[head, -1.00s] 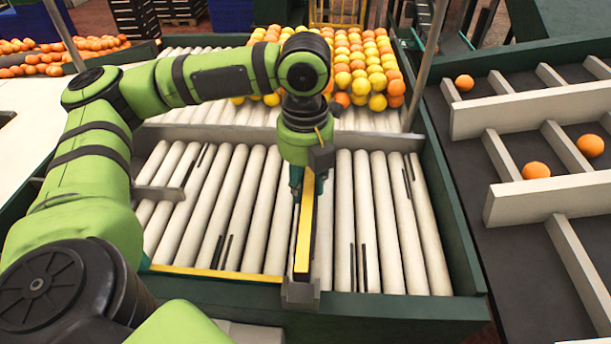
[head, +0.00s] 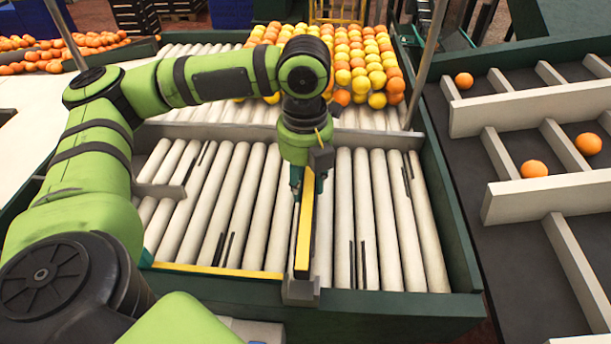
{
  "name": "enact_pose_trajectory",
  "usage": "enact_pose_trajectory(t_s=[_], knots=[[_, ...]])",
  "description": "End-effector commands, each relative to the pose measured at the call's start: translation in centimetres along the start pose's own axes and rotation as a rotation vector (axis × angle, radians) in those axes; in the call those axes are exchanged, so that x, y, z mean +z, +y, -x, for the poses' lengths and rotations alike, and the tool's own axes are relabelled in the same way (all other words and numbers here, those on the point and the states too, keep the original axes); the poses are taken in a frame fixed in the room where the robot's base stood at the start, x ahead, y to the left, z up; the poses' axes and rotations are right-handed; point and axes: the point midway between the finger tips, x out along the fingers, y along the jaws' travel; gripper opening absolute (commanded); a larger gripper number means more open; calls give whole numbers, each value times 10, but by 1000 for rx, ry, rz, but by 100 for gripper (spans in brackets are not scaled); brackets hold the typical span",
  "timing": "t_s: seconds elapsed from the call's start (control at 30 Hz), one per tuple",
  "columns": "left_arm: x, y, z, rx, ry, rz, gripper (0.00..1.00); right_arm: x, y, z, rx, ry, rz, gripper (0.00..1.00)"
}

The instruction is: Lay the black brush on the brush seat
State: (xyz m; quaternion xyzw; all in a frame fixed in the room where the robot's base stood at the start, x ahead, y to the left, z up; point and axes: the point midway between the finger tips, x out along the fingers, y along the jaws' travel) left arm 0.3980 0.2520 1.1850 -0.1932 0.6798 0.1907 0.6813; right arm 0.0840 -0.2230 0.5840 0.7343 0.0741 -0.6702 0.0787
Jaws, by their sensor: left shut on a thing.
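My left gripper (head: 308,178) points down over the white rollers, in the middle of the head view. It is shut on a long narrow bar with a yellow top and a dark side, which I take to be the black brush (head: 303,232). The bar runs from the gripper toward the front rail. Its near end is at a small grey bracket (head: 300,292) on that rail; I cannot tell whether they touch. No brush seat can be told apart for certain; the bracket may be part of it. My right gripper is out of view.
White rollers (head: 375,225) lie on both sides of the bar, with thin dark slots between some. Another grey bracket (head: 160,191) stands at the left. Oranges and yellow fruit (head: 350,70) are massed behind. A dark sorting table (head: 520,245) with white dividers is at the right.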

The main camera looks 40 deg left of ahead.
Motion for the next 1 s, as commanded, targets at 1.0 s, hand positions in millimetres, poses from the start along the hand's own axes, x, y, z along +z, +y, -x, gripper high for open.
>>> enact_pose_trajectory(t_s=[1.0], knots=[[0,0,-12,0,0,0,0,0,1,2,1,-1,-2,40]])
